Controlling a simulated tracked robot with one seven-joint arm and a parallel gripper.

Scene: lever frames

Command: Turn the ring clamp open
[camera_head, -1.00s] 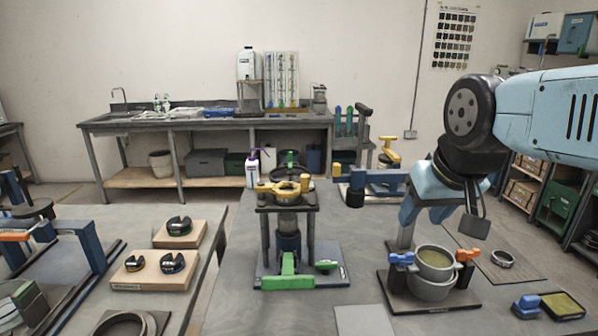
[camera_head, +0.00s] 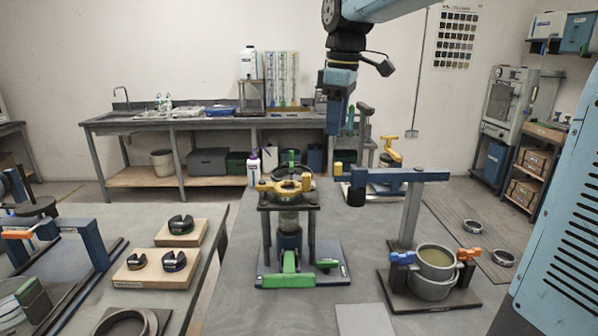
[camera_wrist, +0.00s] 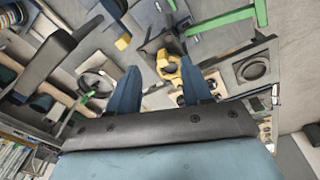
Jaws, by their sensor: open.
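The yellow ring clamp (camera_head: 284,188) sits on top of a dark press-like stand (camera_head: 289,210) with a green handle at its base, in the middle of the table. It has yellow lugs on its sides. My gripper (camera_head: 335,128) hangs pointing down, above and to the right of the clamp in the head view, apart from it. In the wrist view my gripper (camera_wrist: 160,66) is open, its two blue fingers spread with nothing held. A yellow part that looks like the clamp (camera_wrist: 168,66) shows between the fingertips, farther off.
A blue lever arm on a grey post (camera_head: 410,205) stands right of the clamp. A pot (camera_head: 434,265) with blue and orange clips sits in front of it. Another yellow-handled fixture (camera_head: 390,153) is behind. Wooden blocks with black rings (camera_head: 165,268) are at left.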

